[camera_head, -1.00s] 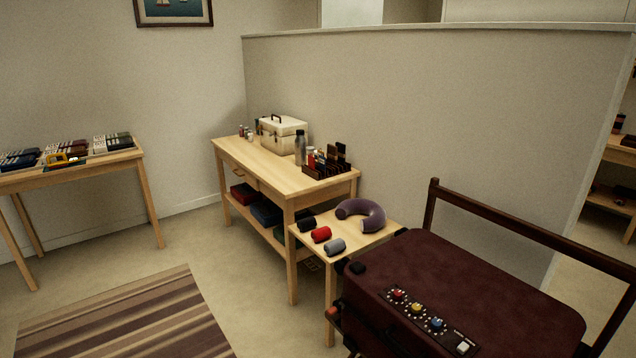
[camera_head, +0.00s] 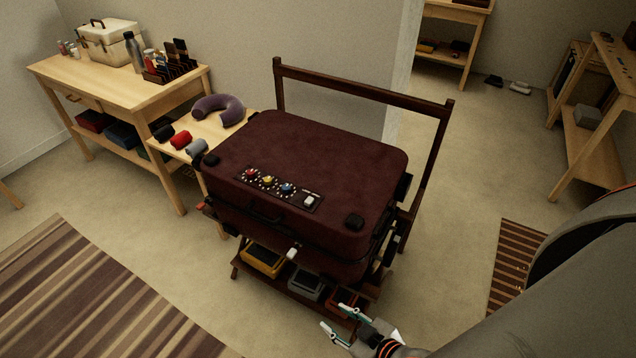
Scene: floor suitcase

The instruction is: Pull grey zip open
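The dark maroon suitcase (camera_head: 330,150) lies flat on a wooden rack in the middle of the head view. A strip on its lid carries red, yellow and blue knobs and a whitish switch. A small pale tab (camera_head: 293,253) shows on the front side below the handle; I cannot tell for sure that it is the grey zip's pull. My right gripper (camera_head: 334,317) is at the bottom, in front of and below the suitcase's front right part. Its fingers are apart, with nothing seen between them. My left gripper is out of view.
The wooden rack (camera_head: 362,91) has a tall rail behind the suitcase and coloured trays below. A side table (camera_head: 221,134) with a purple neck pillow (camera_head: 218,109) and small rolls adjoins it on the left. A striped rug (camera_head: 95,295) lies front left.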

